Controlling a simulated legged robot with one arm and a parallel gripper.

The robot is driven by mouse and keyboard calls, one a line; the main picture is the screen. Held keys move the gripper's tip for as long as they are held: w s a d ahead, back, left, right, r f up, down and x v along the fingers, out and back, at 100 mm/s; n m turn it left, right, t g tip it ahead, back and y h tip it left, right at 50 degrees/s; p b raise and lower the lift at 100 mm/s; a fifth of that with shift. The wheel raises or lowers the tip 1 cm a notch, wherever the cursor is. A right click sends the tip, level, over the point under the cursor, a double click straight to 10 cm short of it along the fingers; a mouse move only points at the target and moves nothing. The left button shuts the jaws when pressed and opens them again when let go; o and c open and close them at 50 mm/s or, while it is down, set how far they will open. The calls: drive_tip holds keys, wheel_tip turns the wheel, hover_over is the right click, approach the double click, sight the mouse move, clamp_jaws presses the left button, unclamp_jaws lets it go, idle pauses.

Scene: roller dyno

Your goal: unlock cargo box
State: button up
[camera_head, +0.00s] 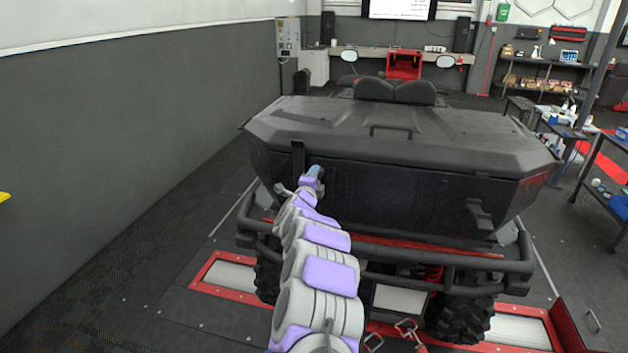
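The black cargo box (390,192) sits on the rear of a vehicle in front of me, its lid (350,122) down. A dark upright latch (298,158) shows on the left of the box's rear face. Another dark latch-like part (478,212) sticks out on the right of that face. My gripper (316,171) is at the left of the rear face, just right of the upright latch. I cannot tell whether it touches the latch, and its fingers are too small to read.
The vehicle's rear bumper bar (400,257) runs below the box, above the roller plates (232,276). A grey wall (130,140) stands on the left, with open floor beside the vehicle. Carts with tools (565,130) stand on the right. A workbench is at the back.

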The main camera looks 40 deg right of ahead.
drive_tip(key=shift+s+d, duration=0.1)
drive_tip(key=p+v, duration=0.1)
drive_tip(key=v, duration=1.6)
drive_tip(key=shift+a, duration=0.25)
